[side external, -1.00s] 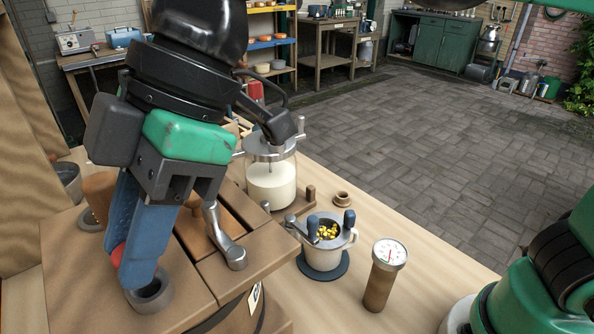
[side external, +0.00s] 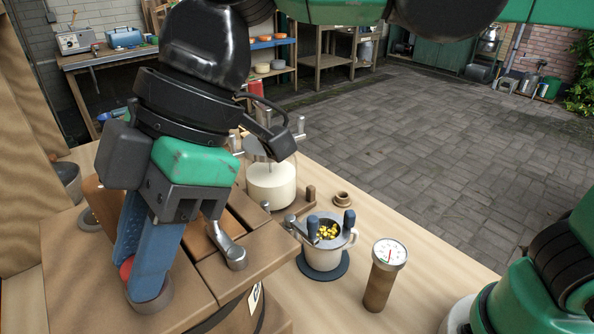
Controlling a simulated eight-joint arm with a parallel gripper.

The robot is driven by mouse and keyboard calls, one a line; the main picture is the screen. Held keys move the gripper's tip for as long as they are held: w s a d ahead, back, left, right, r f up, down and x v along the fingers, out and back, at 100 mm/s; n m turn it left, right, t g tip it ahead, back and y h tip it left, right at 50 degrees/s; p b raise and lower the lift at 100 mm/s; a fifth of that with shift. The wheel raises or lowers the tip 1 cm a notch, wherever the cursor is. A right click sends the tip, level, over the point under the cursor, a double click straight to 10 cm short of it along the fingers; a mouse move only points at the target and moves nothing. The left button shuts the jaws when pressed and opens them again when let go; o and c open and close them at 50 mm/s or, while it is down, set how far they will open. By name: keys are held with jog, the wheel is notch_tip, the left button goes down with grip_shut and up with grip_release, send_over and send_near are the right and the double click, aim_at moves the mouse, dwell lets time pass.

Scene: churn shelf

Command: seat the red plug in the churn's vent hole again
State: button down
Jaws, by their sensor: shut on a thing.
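My gripper (side external: 147,285) has blue fingers and is low over the near left part of the wooden churn lid (side external: 80,290). It is shut on the red plug (side external: 126,269), of which only a small red patch shows at the fingers' left edge. The fingertips are at the grey collar (side external: 163,302) on the lid, which I take for the vent hole. They cover its opening, so I cannot tell whether the plug's lower end is inside. The fingers lean, with their tips toward the lower left.
A metal crank handle (side external: 232,250) stands on the lid just right of the fingers. Beyond are a glass jar of white liquid (side external: 271,190), a cup of yellow pieces (side external: 322,252) and a dial thermometer (side external: 388,255).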

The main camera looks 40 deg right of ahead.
jog(key=c, duration=0.6)
grip_release()
jog(key=c, duration=0.4)
jog(key=shift+v, duration=3.6)
jog(key=w+d+f+m+t+h, duration=0.1)
jog(key=d+f+m+t+h, duration=0.1)
jog(key=d+f+m, duration=0.3)
jog(key=w+d+f+m+t+h, duration=0.2)
jog(key=d+f+m, duration=0.3)
jog(key=d, duration=0.6)
jog(key=w+d+f+m+t+h, duration=0.1)
jog(key=d+f+m+t+h, duration=0.1)
jog(key=d+f+m, duration=0.4)
jog(key=shift+w+d+f+m+t+h, duration=0.15)
jog(key=shift+d+m+t, duration=0.15)
jog(key=shift+d+m, duration=0.35)
jog(key=shift+w+d+r+m+t+h, duration=0.15)
jog(key=shift+d+m+t, duration=0.15)
jog(key=shift+d+m, duration=0.35)
